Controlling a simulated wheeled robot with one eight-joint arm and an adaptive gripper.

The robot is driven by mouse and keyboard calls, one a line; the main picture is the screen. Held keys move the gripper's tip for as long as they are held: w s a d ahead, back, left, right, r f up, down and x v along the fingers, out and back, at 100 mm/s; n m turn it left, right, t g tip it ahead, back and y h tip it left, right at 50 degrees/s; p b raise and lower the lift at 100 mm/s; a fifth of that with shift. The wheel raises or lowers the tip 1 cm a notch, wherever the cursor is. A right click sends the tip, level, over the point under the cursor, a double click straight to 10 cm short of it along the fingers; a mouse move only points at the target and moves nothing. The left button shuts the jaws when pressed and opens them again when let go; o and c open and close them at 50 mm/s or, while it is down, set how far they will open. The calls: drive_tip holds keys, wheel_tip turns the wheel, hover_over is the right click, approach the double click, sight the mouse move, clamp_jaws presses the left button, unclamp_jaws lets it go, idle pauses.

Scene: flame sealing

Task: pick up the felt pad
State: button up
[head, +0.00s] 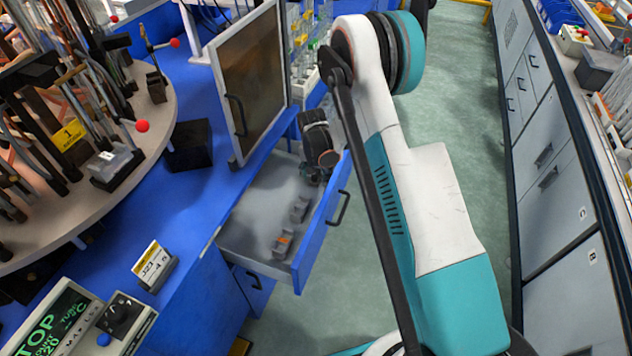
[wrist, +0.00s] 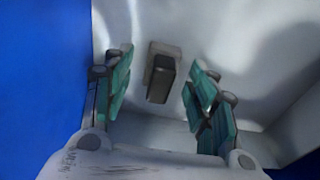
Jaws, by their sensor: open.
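My gripper (head: 315,176) reaches down into the open drawer (head: 248,218) in the head view. In the wrist view my gripper (wrist: 158,66) is open, with a green-padded finger on each side. A small dark block (wrist: 159,84) with a grey piece at its far end lies between the fingers, apart from both. It looks like the felt pad in a holder, but I cannot be sure. My gripper and wrist hide this spot in the head view. Two small grey holders (head: 299,209) show nearer the drawer's front corner, the lower one with an orange bit (head: 283,240).
The drawer's blue front (head: 322,225) and side walls surround my gripper. A round rack of tools (head: 150,100) is at left on the blue bench. The floor at right is clear.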

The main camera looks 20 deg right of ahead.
drive_tip(key=shift+f, duration=0.4)
drive_tip(key=shift+r, duration=0.1)
drive_tip(key=c, duration=1.2)
drive_tip(key=shift+o, duration=0.2)
wheel_tip(320, 180, up, 20)
drive_tip(key=p, duration=0.7)
